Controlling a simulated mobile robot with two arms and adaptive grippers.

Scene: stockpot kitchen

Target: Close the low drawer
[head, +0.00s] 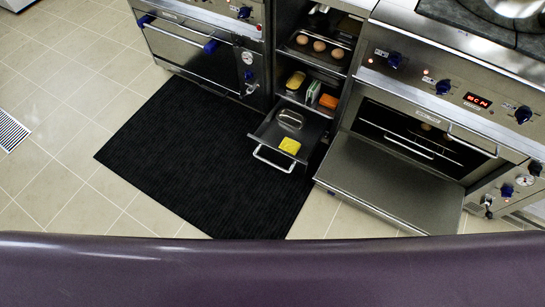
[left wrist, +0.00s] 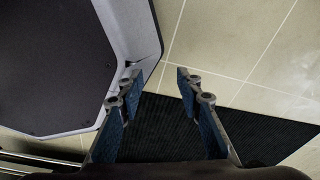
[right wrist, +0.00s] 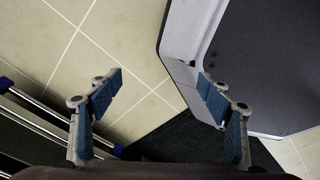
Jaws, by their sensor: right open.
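The low drawer (head: 262,136) stands pulled out from the narrow cabinet between the two ovens in the head view. Its metal bar handle (head: 273,160) faces the black mat. A clear container (head: 289,120) and a yellow item (head: 290,146) lie in it. Neither gripper shows in the head view. In the left wrist view my left gripper (left wrist: 157,92) is open and empty above the floor and mat. In the right wrist view my right gripper (right wrist: 160,95) is open and empty, also above the floor. The drawer does not clearly show in either wrist view.
An oven door (head: 390,180) hangs open just right of the drawer. Shelves above the drawer hold several eggs (head: 319,46) and small containers (head: 328,101). A black mat (head: 190,150) covers the floor before the cabinets. Tiled floor (head: 70,110) at left is clear.

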